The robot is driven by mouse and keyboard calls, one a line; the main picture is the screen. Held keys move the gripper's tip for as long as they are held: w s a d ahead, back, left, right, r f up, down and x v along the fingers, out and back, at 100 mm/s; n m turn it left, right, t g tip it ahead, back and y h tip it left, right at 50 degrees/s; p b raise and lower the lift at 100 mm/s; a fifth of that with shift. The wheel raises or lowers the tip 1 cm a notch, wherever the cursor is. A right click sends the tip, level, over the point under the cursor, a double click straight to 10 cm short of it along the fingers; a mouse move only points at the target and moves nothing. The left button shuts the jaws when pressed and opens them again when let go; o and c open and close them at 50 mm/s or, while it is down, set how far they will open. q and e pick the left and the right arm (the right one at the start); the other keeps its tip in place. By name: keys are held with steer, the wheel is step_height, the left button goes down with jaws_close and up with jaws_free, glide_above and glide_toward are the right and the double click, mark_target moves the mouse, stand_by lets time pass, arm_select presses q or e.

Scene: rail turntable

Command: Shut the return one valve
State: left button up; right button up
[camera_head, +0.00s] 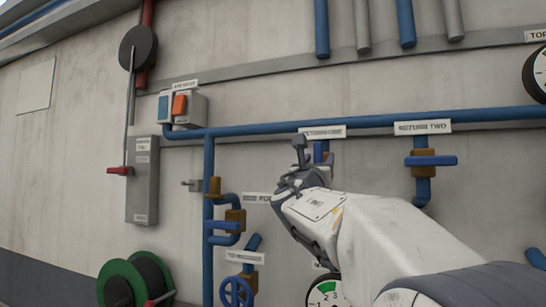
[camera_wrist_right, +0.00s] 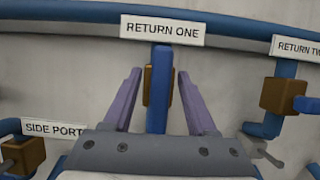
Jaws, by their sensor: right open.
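The return one valve has a long blue handle (camera_wrist_right: 160,95) and a brass body (camera_wrist_right: 149,87) behind it, under the RETURN ONE label (camera_wrist_right: 162,30). In the right wrist view the handle stands upright, in line with the pipe. My right gripper (camera_wrist_right: 160,76) is open, with one purple finger on each side of the handle and visible gaps to both. In the head view my right gripper (camera_head: 318,160) and wrist hide most of this valve; the RETURN ONE label (camera_head: 325,132) shows just above, partly covered. My left gripper is not in view.
The RETURN TWO valve (camera_head: 430,161), with its handle crosswise, is to the right. A blue pipe (camera_head: 380,121) runs across above. Left are the side port valves (camera_head: 235,222), a switch box (camera_head: 183,107), a grey lever box (camera_head: 142,180) and a green hose reel (camera_head: 115,270). A gauge (camera_head: 326,294) is below.

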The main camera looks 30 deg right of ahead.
jaws_close()
steer(key=shift+f, duration=0.1)
